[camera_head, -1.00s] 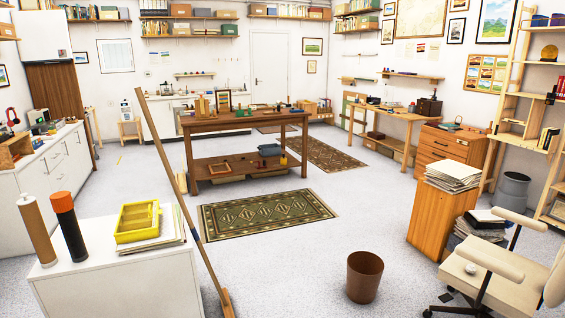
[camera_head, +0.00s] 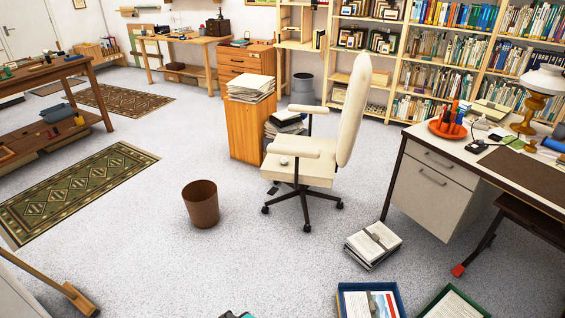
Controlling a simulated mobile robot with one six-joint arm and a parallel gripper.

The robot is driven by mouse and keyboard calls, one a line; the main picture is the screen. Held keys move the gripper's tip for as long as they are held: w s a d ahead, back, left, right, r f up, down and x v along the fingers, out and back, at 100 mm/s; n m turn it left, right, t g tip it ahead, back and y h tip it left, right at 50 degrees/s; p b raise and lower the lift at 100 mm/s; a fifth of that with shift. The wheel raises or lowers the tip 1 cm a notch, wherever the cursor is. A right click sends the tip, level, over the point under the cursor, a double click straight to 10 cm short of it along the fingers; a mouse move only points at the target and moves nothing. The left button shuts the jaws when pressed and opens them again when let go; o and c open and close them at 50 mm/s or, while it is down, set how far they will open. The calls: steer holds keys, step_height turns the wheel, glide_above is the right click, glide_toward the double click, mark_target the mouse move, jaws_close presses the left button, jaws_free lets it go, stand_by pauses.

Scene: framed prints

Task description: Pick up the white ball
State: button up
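A small, round, whitish thing (camera_head: 284,161), which looks like the white ball, rests on the seat of the cream office chair (camera_head: 318,176). It sits near the seat's left edge, just below the near armrest. It is small in the view and close in colour to the chair.
A brown bin (camera_head: 201,204) stands on the floor left of the chair. An orange cabinet (camera_head: 247,130) with stacked papers is behind it. The desk (camera_head: 430,178) is at right. A paper stack (camera_head: 372,245) and trays (camera_head: 370,288) lie in front. Floor between bin and trays is clear.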

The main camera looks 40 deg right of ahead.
stand_by(0.4)
steer(key=c, duration=0.7)
steer(key=shift+a, duration=0.15)
steer(key=shift+a, duration=0.1)
steer(key=shift+w, duration=0.1)
